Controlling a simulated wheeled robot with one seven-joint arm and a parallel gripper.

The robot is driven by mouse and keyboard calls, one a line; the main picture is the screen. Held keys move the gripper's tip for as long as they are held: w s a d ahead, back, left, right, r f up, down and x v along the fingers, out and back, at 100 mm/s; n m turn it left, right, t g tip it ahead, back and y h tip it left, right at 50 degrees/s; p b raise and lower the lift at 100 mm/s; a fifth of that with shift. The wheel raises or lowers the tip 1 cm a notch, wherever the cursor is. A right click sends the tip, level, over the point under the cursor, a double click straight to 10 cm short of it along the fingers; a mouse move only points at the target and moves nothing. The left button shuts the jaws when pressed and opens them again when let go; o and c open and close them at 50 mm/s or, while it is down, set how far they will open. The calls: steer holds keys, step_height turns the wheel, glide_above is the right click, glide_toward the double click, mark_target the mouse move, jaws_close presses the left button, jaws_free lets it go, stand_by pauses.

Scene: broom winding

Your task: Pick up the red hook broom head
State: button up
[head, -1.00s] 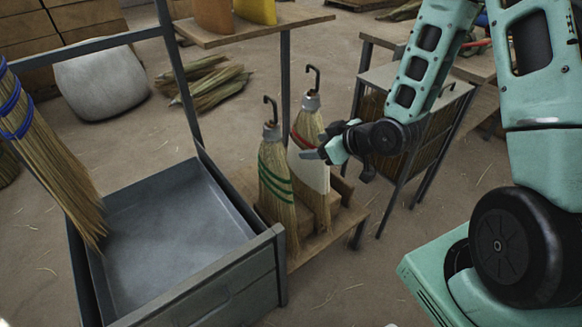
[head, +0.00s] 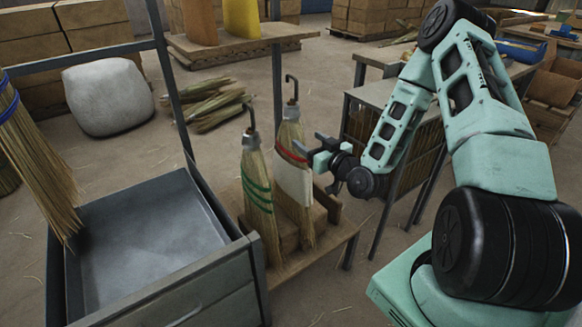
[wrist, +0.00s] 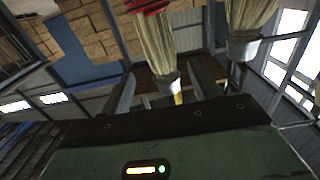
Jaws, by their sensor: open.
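The red hook broom head (head: 293,170) stands upright on a low wooden stand, with a red band, a white wrap and a dark hook on its metal cap. In the wrist view its red-banded bristles and metal cap (wrist: 168,86) appear in the upper middle. My gripper (head: 309,147) is open and close to its right side, around the height of the red band. I cannot tell whether it touches. The green-banded broom head (head: 257,190) stands just left of it, also hooked.
The wooden stand (head: 337,240) holds both broom heads. A grey metal bin (head: 150,240) is at the left front, with a blue-banded broom (head: 40,160) above its left side. A metal-framed rack (head: 385,105) is behind my arm. Straw bundles (head: 208,102) lie on the floor behind.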

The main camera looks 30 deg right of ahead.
mark_target(291, 130)
steer(key=w, duration=0.9)
steer(key=shift+w+a+f, duration=0.15)
steer(key=shift+a+f, duration=0.1)
jaws_close()
